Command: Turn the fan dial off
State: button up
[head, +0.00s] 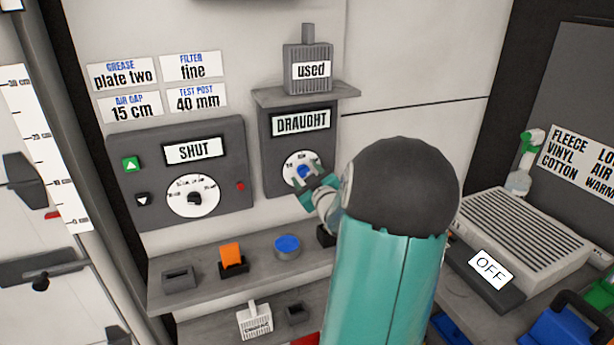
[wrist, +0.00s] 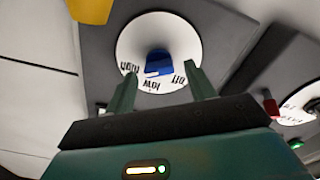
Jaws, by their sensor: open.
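The fan dial (head: 291,161) is a white disc with a blue knob (head: 303,171) on the dark grey panel labelled DRAUGHT. In the wrist view the blue knob (wrist: 158,61) sits at the disc's middle, with high, low and off printed upside down on the disc (wrist: 135,42). A white mark on the knob's lower edge appears to face about low. My gripper (head: 314,182) is at the dial, hiding its right part in the head view. In the wrist view my gripper (wrist: 161,70) is open, its two fingers on either side of the knob; I cannot tell whether they touch it.
A SHUT panel (head: 220,150) with another dial (head: 181,199) stands to the left. A shelf (head: 350,90) above bears a grey container (head: 320,70) marked used. A lower shelf (head: 205,292) holds an orange block (head: 230,255) and a blue-topped round tin (head: 287,246).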

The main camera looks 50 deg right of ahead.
jog(key=shift+w+d, duration=0.1)
jog(key=shift+w, duration=0.1)
jog(key=shift+c, duration=0.4)
jog(key=c, duration=0.9)
